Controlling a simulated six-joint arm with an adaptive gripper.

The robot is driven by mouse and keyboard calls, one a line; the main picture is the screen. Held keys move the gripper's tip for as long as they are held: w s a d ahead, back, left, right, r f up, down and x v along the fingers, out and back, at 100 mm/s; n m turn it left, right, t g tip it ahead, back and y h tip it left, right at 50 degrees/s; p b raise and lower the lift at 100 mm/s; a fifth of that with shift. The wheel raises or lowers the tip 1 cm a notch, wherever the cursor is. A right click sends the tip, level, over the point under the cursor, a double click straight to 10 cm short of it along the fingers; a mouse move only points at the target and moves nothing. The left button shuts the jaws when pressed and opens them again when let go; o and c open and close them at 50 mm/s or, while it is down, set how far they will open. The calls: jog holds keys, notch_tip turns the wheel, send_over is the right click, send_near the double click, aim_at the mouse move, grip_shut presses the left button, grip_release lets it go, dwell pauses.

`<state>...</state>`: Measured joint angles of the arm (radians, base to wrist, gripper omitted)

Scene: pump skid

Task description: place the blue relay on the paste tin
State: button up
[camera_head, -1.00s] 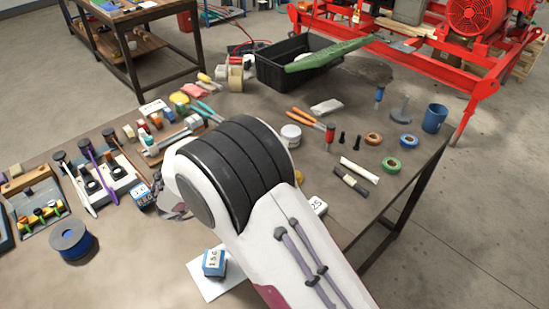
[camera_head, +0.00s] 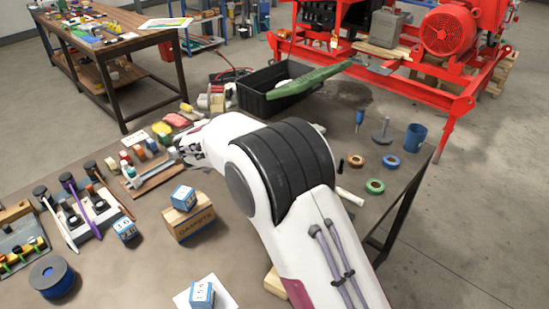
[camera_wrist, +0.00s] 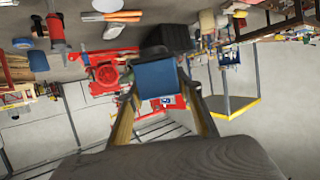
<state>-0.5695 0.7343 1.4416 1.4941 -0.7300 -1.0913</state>
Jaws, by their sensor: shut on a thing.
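A blue block, which I take for the blue relay (camera_wrist: 156,78), is between the fingertips of my gripper (camera_wrist: 160,90) in the wrist view, and the gripper is shut on it. In the head view the hand (camera_head: 192,150) shows beyond my arm at the left, but the fingertips and the held block cannot be made out there. A small white round thing, likely the paste tin (camera_wrist: 113,32), shows near orange handles in the wrist view, apart from the gripper. My arm hides the tin's place in the head view.
A blue numbered block (camera_head: 184,198) sits on a gaskets box (camera_head: 188,218). Other blue blocks stand beside the switch rack (camera_head: 124,229) and on white paper (camera_head: 202,293). Tape rolls (camera_head: 375,186) and a blue cup (camera_head: 415,137) are at right. A black crate (camera_head: 275,95) stands behind.

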jog(key=w+r+n+y, duration=0.2)
jog(key=w+n+y, duration=0.3)
jog(key=w+y, duration=0.1)
jog(key=shift+w+a, duration=0.35)
jog(key=shift+a, duration=0.05)
jog(key=shift+w+d+f+n+y, duration=0.3)
jog(key=shift+d+f+n+y, duration=0.1)
jog(key=shift+d+n+y, duration=0.15)
dwell(0.4)
jog(key=shift+w+d+f, duration=0.15)
jog(key=shift+d+f, duration=0.05)
jog(key=shift+d, duration=0.1)
jog(key=w+d+f+n+y, duration=0.1)
jog(key=d+f, duration=0.4)
jog(key=d, duration=0.5)
jog(key=shift+w+d+f+g, duration=0.15)
jog(key=shift+w+d+g, duration=0.1)
jog(key=shift+d+g, duration=0.1)
